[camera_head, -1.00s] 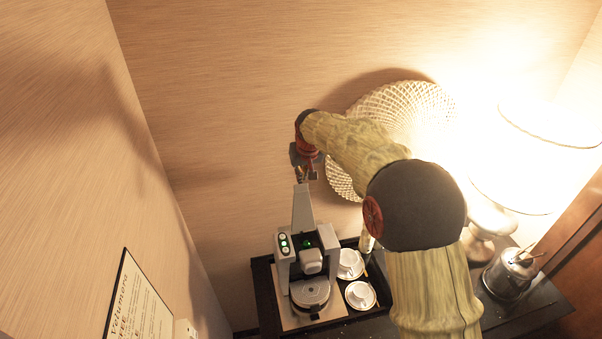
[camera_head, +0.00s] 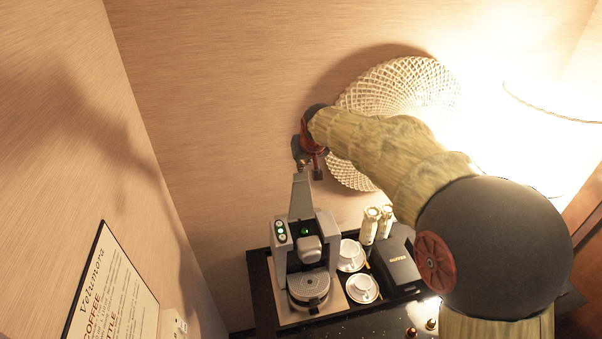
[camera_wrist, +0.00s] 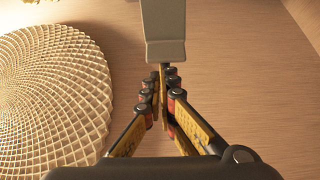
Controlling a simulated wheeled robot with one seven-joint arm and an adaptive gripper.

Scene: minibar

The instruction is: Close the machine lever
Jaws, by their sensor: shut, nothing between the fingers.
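The coffee machine (camera_head: 324,228) stands on the black counter in the head view, with green-lit buttons on its left side. Its grey lever (camera_head: 301,198) stands raised above the body. My gripper (camera_head: 301,167) is at the top end of the lever, with its fingers shut and nothing between them. In the wrist view the lever (camera_wrist: 164,22) comes down from the top of the picture, and its end is right by the fingertips (camera_wrist: 163,76). I cannot tell whether they touch.
Two white cups on saucers (camera_head: 361,289) stand right of the machine. Two small bottles (camera_head: 370,226) and a black box (camera_head: 397,266) are beyond them. A woven round wall piece (camera_head: 410,92) hangs behind my arm. A framed sign (camera_head: 108,290) is at the left.

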